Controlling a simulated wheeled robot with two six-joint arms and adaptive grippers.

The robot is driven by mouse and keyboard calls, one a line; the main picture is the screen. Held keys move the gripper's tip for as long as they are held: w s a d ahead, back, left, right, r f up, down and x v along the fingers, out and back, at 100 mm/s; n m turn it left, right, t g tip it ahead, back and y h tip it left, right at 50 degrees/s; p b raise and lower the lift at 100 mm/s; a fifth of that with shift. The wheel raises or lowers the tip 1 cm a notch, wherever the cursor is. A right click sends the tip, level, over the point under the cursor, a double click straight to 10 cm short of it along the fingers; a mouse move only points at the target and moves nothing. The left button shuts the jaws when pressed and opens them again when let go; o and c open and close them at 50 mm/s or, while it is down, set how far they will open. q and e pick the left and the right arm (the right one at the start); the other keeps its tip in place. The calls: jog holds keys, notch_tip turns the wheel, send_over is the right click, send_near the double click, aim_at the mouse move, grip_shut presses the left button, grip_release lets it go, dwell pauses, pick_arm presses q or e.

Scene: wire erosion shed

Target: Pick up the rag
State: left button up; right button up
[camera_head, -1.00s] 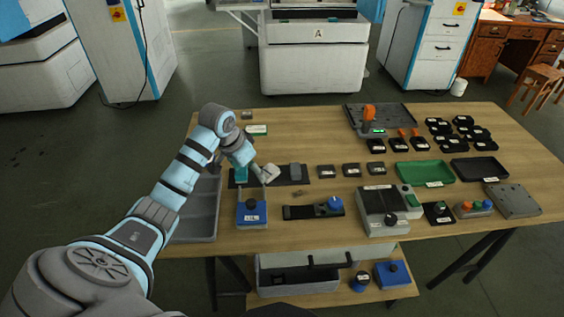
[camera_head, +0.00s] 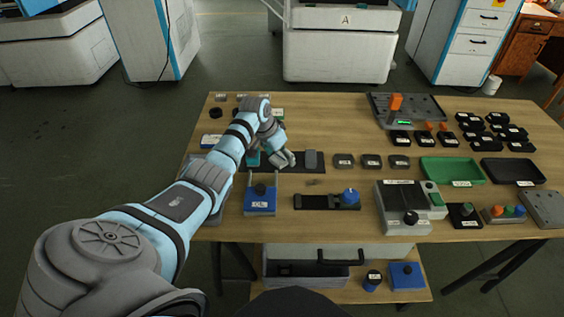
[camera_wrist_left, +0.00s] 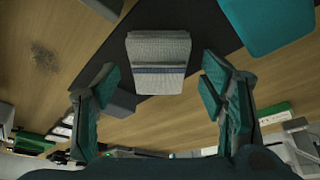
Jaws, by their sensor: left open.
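The rag (camera_wrist_left: 158,62) is a folded pale grey cloth with darker stripes, lying on a dark mat (camera_wrist_left: 200,20). In the left wrist view it sits between and a little beyond the fingertips of my left gripper (camera_wrist_left: 160,84), which is open with nothing held. In the head view the rag (camera_head: 285,160) shows as a pale lump on the mat, just below the end of my left arm, which partly hides the area. The left gripper (camera_head: 274,146) is close above it. My right gripper is in neither view.
A teal item (camera_head: 252,159) lies left of the rag, and a grey block (camera_head: 311,159) stands close on its right. A blue box (camera_head: 260,203) is in front. A control box (camera_head: 405,205), a green tray (camera_head: 452,170) and small dark parts fill the right side of the wooden table.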

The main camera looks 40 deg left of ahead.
aim_at(281, 156)
pick_arm(q)
jog(key=shift+s+r, duration=0.1)
jog(key=shift+r, duration=0.1)
jog(key=shift+c, duration=0.4)
jog(key=c, duration=1.1)
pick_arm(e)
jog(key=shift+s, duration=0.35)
pick_arm(q)
jog(key=shift+r+p, duration=0.3)
jog(key=shift+r, duration=0.15)
jog(key=shift+c, duration=0.2)
notch_tip(281, 156, up, 19)
jog(key=p, duration=0.3)
jog(key=shift+p, duration=0.4)
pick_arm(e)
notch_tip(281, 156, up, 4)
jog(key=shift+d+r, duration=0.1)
